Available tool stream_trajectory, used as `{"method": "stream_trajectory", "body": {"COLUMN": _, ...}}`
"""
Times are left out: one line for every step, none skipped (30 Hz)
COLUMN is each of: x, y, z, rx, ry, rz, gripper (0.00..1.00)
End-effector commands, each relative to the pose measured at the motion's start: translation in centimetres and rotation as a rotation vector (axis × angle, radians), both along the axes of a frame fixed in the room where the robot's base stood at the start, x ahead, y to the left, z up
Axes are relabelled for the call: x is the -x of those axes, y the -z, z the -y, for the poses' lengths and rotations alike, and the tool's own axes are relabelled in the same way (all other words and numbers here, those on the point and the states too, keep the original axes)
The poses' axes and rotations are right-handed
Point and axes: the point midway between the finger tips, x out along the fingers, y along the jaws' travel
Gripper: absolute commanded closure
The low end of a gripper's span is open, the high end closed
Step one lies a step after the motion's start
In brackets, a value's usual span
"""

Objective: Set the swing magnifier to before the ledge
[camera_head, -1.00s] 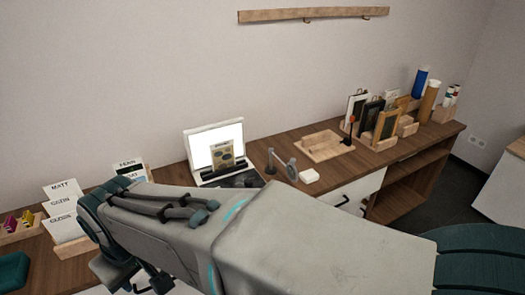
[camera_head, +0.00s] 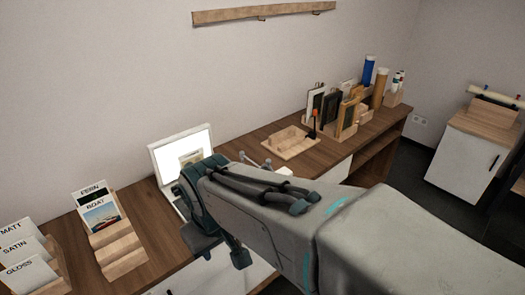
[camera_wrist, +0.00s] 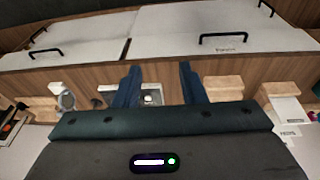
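The swing magnifier (camera_head: 247,157) stands on the desk right of the white lit panel (camera_head: 168,153); my arm hides its lower part. In the wrist view its round lens (camera_wrist: 67,101) shows left of my fingers. The lit panel leans upright with a picture (camera_head: 190,158) in front of it; my arm covers its lower right part, and I cannot make out the ledge. My gripper (camera_wrist: 160,72) is open and empty, its two dark blue fingers apart above the desk's front. A small dark item on a pale plate (camera_wrist: 150,97) shows between and beyond the fingers.
A card rack (camera_head: 118,245) with cards stands left of the lit panel. A wooden tray (camera_head: 290,143) and racks of frames and rolls (camera_head: 345,118) stand to the right. White drawers with black handles (camera_wrist: 225,39) are below the desk edge. A small white block (camera_head: 285,171) lies near the magnifier.

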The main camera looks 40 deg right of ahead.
Motion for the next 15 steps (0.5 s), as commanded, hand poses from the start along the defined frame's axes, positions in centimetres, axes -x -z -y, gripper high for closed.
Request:
{"method": "stream_trajectory", "body": {"x": -0.1, "y": 1.2, "z": 0.9, "rx": 0.046, "ry": -0.029, "rz": -0.031, "gripper": 0.63}}
{"method": "stream_trajectory", "body": {"x": -0.2, "y": 1.8, "z": 1.6, "rx": 0.083, "ry": -0.051, "rz": -0.053, "gripper": 0.63}}
{"method": "stream_trajectory", "body": {"x": -0.3, "y": 2.6, "z": 2.7, "rx": 0.139, "ry": -0.088, "rz": -0.085, "gripper": 0.63}}
{"method": "stream_trajectory", "body": {"x": -0.4, "y": 3.2, "z": 3.7, "rx": 0.185, "ry": -0.117, "rz": -0.112, "gripper": 0.63}}
{"method": "stream_trajectory", "body": {"x": -0.5, "y": 3.8, "z": 4.7, "rx": 0.234, "ry": -0.149, "rz": -0.143, "gripper": 0.63}}
{"method": "stream_trajectory", "body": {"x": -0.8, "y": 4.6, "z": 6.1, "rx": 0.304, "ry": -0.195, "rz": -0.185, "gripper": 0.63}}
{"method": "stream_trajectory", "body": {"x": -1.0, "y": 5.1, "z": 7.2, "rx": 0.356, "ry": -0.229, "rz": -0.216, "gripper": 0.63}}
{"method": "stream_trajectory", "body": {"x": -1.2, "y": 5.5, "z": 8.3, "rx": 0.407, "ry": -0.263, "rz": -0.25, "gripper": 0.63}}
{"method": "stream_trajectory", "body": {"x": -1.5, "y": 6.0, "z": 9.6, "rx": 0.473, "ry": -0.31, "rz": -0.292, "gripper": 0.63}}
{"method": "stream_trajectory", "body": {"x": -1.8, "y": 6.3, "z": 10.7, "rx": 0.524, "ry": -0.346, "rz": -0.325, "gripper": 0.63}}
{"method": "stream_trajectory", "body": {"x": -2.2, "y": 6.6, "z": 11.7, "rx": 0.575, "ry": -0.383, "rz": -0.36, "gripper": 0.63}}
{"method": "stream_trajectory", "body": {"x": -2.7, "y": 7.0, "z": 12.9, "rx": 0.641, "ry": -0.431, "rz": -0.403, "gripper": 0.63}}
{"method": "stream_trajectory", "body": {"x": -3.1, "y": 7.2, "z": 13.9, "rx": 0.69, "ry": -0.469, "rz": -0.437, "gripper": 0.63}}
{"method": "stream_trajectory", "body": {"x": -3.6, "y": 7.4, "z": 14.7, "rx": 0.74, "ry": -0.507, "rz": -0.471, "gripper": 0.63}}
{"method": "stream_trajectory", "body": {"x": -4.3, "y": 7.6, "z": 15.8, "rx": 0.806, "ry": -0.558, "rz": -0.514, "gripper": 0.63}}
